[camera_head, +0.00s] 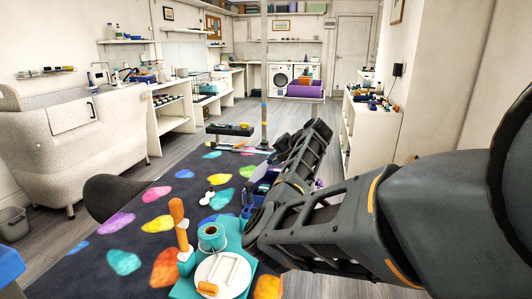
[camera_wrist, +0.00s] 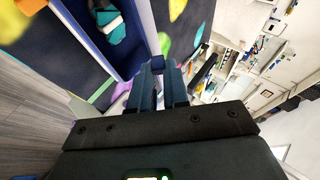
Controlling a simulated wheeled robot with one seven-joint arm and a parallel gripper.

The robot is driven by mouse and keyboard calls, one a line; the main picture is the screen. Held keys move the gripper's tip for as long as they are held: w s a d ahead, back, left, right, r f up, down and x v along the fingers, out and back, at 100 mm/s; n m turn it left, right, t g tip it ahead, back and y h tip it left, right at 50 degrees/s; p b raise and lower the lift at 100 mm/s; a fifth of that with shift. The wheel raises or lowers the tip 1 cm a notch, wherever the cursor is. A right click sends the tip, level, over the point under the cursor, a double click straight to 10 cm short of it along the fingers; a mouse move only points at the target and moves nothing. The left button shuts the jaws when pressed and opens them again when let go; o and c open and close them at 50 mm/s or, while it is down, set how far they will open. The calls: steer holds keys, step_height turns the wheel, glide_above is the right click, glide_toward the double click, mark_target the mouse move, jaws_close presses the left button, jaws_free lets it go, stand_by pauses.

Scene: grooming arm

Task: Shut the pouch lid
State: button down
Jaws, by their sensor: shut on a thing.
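The blue pouch (camera_wrist: 135,32) shows in the wrist view as an open-topped box with a pale rim and a dark inside. A teal and white item (camera_wrist: 110,24) lies in it. In the head view, part of the pouch (camera_head: 266,176) shows on the patterned mat, half hidden behind my arm. My gripper (camera_wrist: 160,72) is at the pouch's near edge, its dark blue fingers shut on a small blue piece that looks like the pouch lid's edge. The lid's full shape is hidden by the gripper. In the head view the fingertips are hidden by my arm.
The mat (camera_head: 130,235) with coloured ovals covers the table. A teal stand (camera_head: 236,240) holds a white round plate, a teal roll and an orange-handled tool, close to my arm. The mat's left part is mostly clear.

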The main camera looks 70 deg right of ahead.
steer(key=shift+t, duration=0.7)
steer(key=shift+s+d+f+b, duration=0.15)
steer(key=shift+s+f, duration=0.5)
steer(key=shift+f, duration=0.65)
steer(key=shift+s+a+f+b, duration=0.1)
steer(key=shift+s+f, duration=0.6)
steer(key=shift+f, duration=0.6)
steer(key=shift+s+d+f+b, duration=0.15)
steer(key=shift+s+f, duration=0.5)
steer(key=shift+f, duration=0.65)
steer(key=shift+w, duration=0.1)
steer(key=c, duration=1.2)
jaws_free()
steer(key=shift+f, duration=0.1)
steer(key=shift+o, duration=0.5)
steer(key=shift+r, duration=0.2)
steer(key=v, duration=0.7)
steer(key=shift+s+a, duration=0.2)
steer(key=shift+s, duration=0.1)
steer(key=shift+r, duration=0.1)
